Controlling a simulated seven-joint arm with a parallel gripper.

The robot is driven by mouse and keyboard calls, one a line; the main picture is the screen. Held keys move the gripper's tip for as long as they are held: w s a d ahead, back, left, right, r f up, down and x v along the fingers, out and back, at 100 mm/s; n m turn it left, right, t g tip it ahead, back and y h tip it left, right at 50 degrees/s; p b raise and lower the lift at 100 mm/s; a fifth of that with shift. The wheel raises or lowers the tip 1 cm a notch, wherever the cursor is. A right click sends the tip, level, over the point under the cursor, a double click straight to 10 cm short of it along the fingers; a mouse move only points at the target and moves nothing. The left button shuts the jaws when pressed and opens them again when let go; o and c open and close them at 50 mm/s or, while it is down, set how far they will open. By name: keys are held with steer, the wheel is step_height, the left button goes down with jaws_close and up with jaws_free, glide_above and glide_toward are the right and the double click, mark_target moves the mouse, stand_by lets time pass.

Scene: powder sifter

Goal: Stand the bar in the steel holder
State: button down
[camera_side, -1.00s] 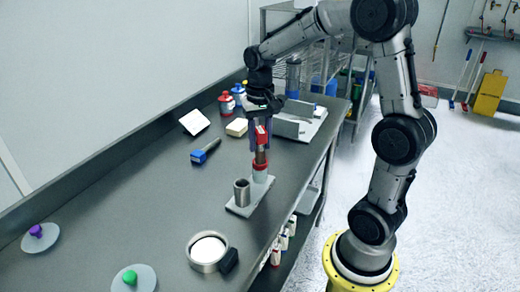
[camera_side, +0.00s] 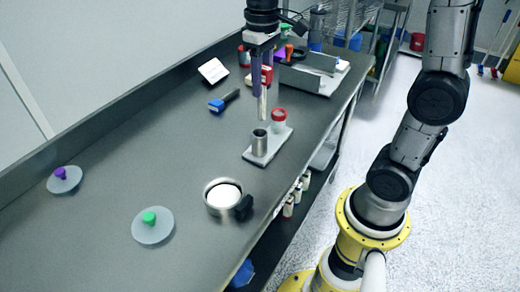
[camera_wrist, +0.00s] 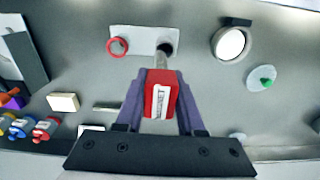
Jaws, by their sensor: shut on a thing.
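My gripper (camera_side: 262,80) is shut on the red handle of the bar (camera_side: 266,77), with its purple fingers on either side. The bar hangs roughly upright, its metal shaft pointing down. The steel holder (camera_side: 259,145), an open grey cup, stands on a pale base plate. The shaft's lower end shows a little above the steel holder's mouth. In the wrist view the red handle (camera_wrist: 160,98) sits between the fingers, and the shaft points towards the dark opening of the steel holder (camera_wrist: 165,46). The red-ringed holder (camera_side: 279,116) on the same plate is empty.
A round sieve pan (camera_side: 222,196) with a black handle stands nearer the camera. Discs with a green knob (camera_side: 150,218) and a purple knob (camera_side: 61,174) lie to the left. A blue-ended tool (camera_side: 223,101) lies behind, and a grey tray (camera_side: 312,75) stands farther back.

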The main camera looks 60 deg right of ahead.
mark_target(260, 119)
steer(key=shift+a+f, duration=0.1)
steer(key=shift+a, duration=0.3)
step_height(260, 119, down, 10)
steer(key=shift+a+r, duration=0.1)
steer(key=shift+r, duration=0.05)
steer(key=shift+f, duration=0.2)
steer(key=c, duration=0.5)
jaws_free()
steer(key=shift+r, duration=0.15)
